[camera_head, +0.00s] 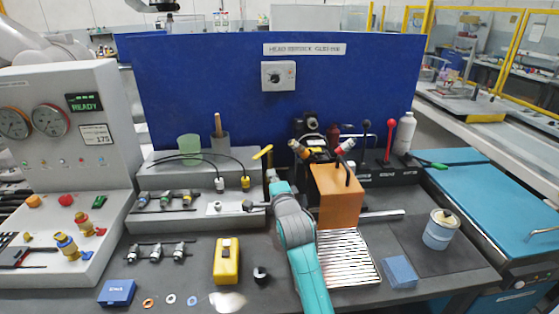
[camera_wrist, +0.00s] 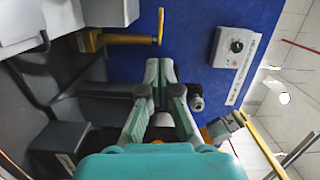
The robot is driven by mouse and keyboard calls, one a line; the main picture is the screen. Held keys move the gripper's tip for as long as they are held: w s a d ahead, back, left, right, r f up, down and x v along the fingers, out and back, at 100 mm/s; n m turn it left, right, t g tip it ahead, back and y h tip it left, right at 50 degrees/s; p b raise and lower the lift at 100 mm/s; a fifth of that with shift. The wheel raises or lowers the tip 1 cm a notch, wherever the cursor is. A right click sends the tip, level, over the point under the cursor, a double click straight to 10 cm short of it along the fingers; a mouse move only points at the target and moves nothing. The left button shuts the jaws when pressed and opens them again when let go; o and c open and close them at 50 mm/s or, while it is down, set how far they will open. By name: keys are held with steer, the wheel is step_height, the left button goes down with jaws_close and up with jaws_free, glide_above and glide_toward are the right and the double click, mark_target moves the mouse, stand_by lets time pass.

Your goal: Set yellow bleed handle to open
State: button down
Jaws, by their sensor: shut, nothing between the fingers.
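The yellow bleed handle (camera_head: 262,152) shows in the head view above the right end of the grey manifold block, its lever slanting up to the right. In the wrist view, the yellow handle (camera_wrist: 160,26) is a short lever at the end of a yellow stem (camera_wrist: 125,39), near the top. My gripper (camera_wrist: 160,66) has its green-grey fingers together with nothing between them. It is apart from the handle, which lies above the fingertips in the wrist picture. In the head view my teal wrist is in front of the bench, and the fingertips cannot be made out.
An orange block (camera_head: 339,195) stands close to the right of my wrist. Dark fittings (camera_head: 308,140) and a red-knobbed lever (camera_head: 390,138) are behind it. Black hoses (camera_head: 200,158) arch over the manifold. The blue board (camera_head: 200,80) closes the back.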

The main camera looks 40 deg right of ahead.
glide_toward(263, 152)
steer(key=x, duration=0.5)
steer(key=shift+a+f+m, duration=0.1)
steer(key=shift+f+m, duration=0.1)
steer(key=shift+m, duration=0.2)
steer(key=shift+w+a, duration=0.1)
stand_by(0.3)
